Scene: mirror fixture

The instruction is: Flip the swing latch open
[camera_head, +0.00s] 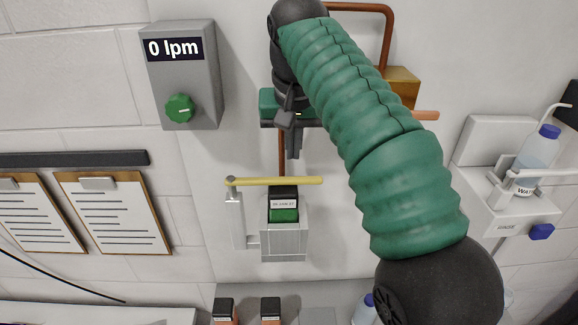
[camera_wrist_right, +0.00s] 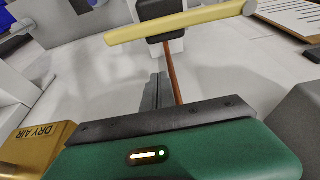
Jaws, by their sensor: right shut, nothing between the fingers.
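The swing latch is a yellow bar (camera_head: 290,181) pivoted at its left end on a grey bracket (camera_head: 236,215). It lies level across the top of a black and green block (camera_head: 284,206) seated in a grey holder (camera_head: 284,246). In the right wrist view the yellow bar (camera_wrist_right: 180,25) crosses the top, its pivot at the right. My right gripper (camera_head: 293,155) is shut and empty, pointing down above the bar with a gap between them. Its fingertips also show in the right wrist view (camera_wrist_right: 157,78). My left gripper is not in view.
A copper pipe (camera_wrist_right: 172,75) runs behind my fingers. A brass box (camera_head: 403,88) marked DRY AIR in the wrist view stands right. A grey "0 lpm" box (camera_head: 182,75) hangs upper left, clipboards (camera_head: 113,210) left, a bottle holder (camera_head: 507,205) right. Wall between latch and clipboards is clear.

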